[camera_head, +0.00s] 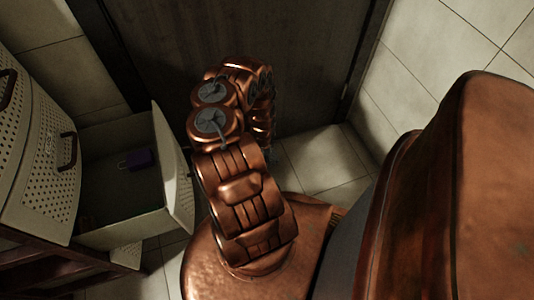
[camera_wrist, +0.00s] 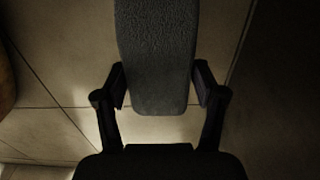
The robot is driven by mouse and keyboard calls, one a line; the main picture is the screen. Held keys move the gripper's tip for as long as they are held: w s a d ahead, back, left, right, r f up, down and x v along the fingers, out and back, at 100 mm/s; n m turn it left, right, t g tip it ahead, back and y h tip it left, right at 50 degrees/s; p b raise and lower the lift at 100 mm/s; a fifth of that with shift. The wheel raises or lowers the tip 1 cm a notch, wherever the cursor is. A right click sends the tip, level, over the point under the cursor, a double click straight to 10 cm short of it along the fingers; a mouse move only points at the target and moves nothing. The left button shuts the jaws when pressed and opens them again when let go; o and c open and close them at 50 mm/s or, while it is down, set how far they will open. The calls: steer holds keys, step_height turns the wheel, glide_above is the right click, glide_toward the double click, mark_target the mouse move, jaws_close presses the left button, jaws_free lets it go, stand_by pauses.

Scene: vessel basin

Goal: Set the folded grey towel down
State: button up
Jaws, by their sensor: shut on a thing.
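The folded grey towel (camera_wrist: 157,45) shows in the wrist view as a thick upright strip with a rounded near end. It runs out of the top of that view. My gripper (camera_wrist: 160,82) is shut on the towel, with one dark finger pressed on each side of it. Pale tiles lie behind the towel, and I see no surface touching it. In the head view my arm hides the gripper and the towel, so their height and place in the room cannot be told.
A dark door (camera_head: 310,60) is behind my arm. Some tiled floor (camera_head: 315,160) is bare.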

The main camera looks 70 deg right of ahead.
steer(key=d, duration=0.1)
steer(key=d+b, duration=0.1)
steer(key=d, duration=0.3)
steer(key=shift+w+d+f, duration=0.1)
steer(key=shift+d+f, duration=0.15)
steer(key=shift+f, duration=0.05)
steer(key=shift+d+f+b, duration=0.2)
steer(key=shift+f+b, duration=0.1)
steer(key=shift+b, duration=0.2)
steer(key=shift+a+f+b, duration=0.1)
steer(key=shift+f+b, duration=0.65)
steer(key=shift+f, duration=0.65)
steer(key=shift+f, duration=0.2)
steer(key=o, duration=1.2)
steer(key=shift+o, duration=0.2)
